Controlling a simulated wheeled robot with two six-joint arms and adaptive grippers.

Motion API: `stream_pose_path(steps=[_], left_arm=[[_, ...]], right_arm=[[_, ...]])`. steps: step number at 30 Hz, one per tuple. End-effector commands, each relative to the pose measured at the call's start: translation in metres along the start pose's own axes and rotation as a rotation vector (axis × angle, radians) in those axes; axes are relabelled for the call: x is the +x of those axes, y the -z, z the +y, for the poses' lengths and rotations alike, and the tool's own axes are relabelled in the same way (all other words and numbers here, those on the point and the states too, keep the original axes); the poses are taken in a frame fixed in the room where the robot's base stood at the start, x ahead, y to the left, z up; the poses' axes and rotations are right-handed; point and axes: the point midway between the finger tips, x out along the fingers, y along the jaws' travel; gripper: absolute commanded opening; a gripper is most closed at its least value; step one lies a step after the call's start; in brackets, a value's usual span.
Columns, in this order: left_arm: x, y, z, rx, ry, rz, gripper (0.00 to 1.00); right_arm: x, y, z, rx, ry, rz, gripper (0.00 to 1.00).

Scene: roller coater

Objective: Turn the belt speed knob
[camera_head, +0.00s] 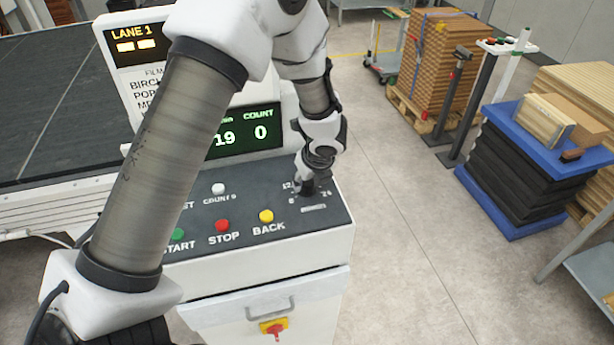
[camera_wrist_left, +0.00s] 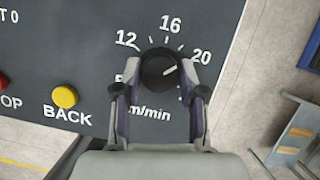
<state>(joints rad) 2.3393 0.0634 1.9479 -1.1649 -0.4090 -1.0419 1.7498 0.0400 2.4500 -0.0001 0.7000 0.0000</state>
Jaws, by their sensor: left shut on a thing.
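The belt speed knob (camera_wrist_left: 158,70) is a round black dial with a pale pointer line, on the dark control panel. In the left wrist view its pointer is turned toward the upper right, near the 20 mark. My left gripper (camera_wrist_left: 158,92) is shut on the knob, with one finger on each side. The right gripper is not in view.
The panel has a yellow BACK button (camera_head: 266,216), a red STOP button (camera_head: 222,225), a green START button (camera_head: 177,234) and a white counter button (camera_head: 218,188). A display (camera_head: 250,132) reads COUNT 0. Open floor (camera_head: 400,220) lies right of the cabinet.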

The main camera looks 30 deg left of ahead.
Motion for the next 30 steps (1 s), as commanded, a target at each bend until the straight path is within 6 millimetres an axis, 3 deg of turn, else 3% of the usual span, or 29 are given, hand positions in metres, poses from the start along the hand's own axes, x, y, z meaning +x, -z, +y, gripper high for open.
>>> stream_pose_path(steps=[13,30], left_arm=[[0.000,0.002,0.000,-0.376,-0.165,0.004,0.06],[0.004,0.002,-0.001,-0.740,-0.316,0.003,0.06]], right_arm=[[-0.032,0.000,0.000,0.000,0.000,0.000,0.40],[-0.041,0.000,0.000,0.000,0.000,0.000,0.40]])
